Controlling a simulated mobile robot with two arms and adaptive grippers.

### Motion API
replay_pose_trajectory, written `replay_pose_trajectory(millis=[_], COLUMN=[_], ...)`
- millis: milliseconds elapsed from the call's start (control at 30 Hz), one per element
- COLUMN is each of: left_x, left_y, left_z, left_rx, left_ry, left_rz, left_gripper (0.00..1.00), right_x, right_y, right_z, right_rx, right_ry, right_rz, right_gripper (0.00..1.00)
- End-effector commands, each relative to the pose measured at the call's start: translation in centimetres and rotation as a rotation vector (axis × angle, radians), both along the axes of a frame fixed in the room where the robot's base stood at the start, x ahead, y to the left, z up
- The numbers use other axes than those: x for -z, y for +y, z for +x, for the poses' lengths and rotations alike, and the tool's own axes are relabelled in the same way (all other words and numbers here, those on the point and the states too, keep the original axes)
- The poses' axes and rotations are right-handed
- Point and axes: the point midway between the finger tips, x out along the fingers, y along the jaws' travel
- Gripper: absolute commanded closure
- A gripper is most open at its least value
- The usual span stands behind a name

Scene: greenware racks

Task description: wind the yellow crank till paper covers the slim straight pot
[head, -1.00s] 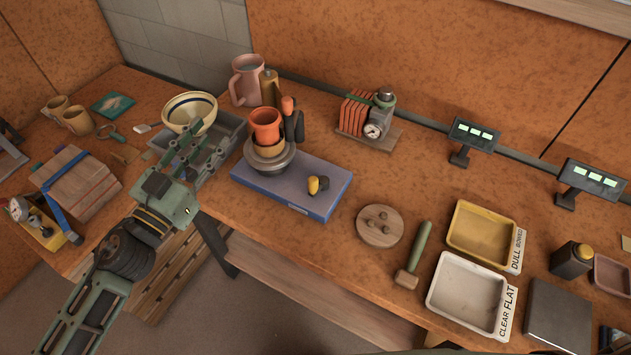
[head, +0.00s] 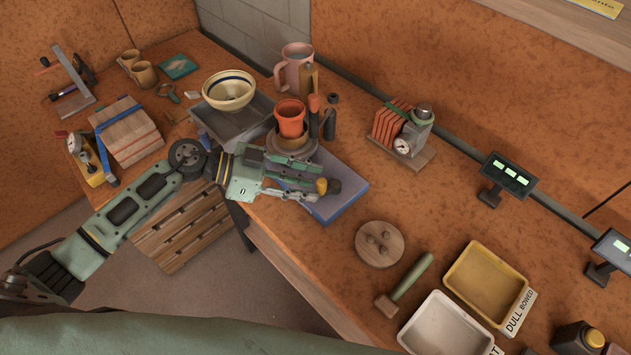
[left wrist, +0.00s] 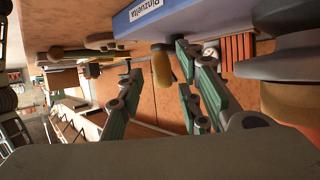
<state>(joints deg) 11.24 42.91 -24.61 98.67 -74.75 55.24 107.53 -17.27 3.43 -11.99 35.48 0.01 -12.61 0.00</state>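A yellow knob (head: 321,185), which looks like the crank's handle, stands at the front of the blue base (head: 350,192) beside a dark knob (head: 334,186). In the left wrist view the yellow knob (left wrist: 161,68) shows between my left gripper's spread fingers, with a gap on both sides. My left gripper (head: 306,186) reaches over the base from the left, open and empty, its tips close to the yellow knob. An orange pot (head: 290,118) stands on a round grey wheel (head: 292,151) on the base. I cannot make out paper or tell which pot is slim and straight. My right gripper is out of view.
Dark upright pieces (head: 329,123) and a pink jug (head: 293,68) stand behind the wheel. A bowl (head: 229,90) sits in a grey tray left of it. A round wooden board (head: 379,244) and a mallet (head: 404,285) lie to the right, with bare table between.

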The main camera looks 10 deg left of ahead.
Motion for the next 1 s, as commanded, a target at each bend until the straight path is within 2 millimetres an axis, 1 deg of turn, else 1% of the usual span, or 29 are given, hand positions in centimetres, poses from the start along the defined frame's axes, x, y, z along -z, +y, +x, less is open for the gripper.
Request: replay_pose_trajectory(millis=[33, 200, 333, 467, 667, 867, 1000], left_x=[0.1, 0.7, 0.8, 0.8, 0.8, 0.9, 0.9], left_y=[-0.7, -1.7, -1.9, -1.9, -1.9, -1.9, -1.9], left_z=[0.2, 0.5, 0.5, 0.5, 0.5, 0.4, 0.4], left_rx=[0.000, -0.001, -0.001, -0.001, -0.001, 0.001, 0.002], left_ry=[0.000, 0.001, 0.001, 0.000, -0.001, 0.001, 0.002], left_rz=[-0.003, 0.000, 0.000, 0.000, -0.001, -0.001, -0.001], left_gripper=[0.67, 0.67, 0.67, 0.67, 0.83, 1.00, 1.00], right_x=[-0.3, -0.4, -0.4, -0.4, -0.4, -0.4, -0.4], right_y=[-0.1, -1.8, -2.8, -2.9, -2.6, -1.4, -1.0], right_z=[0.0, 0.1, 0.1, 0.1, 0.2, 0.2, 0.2], right_rx=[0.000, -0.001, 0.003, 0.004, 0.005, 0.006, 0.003], right_ry=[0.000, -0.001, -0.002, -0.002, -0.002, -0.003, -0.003], right_rz=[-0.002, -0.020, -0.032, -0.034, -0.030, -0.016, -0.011], right_gripper=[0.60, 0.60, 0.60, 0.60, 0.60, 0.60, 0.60])
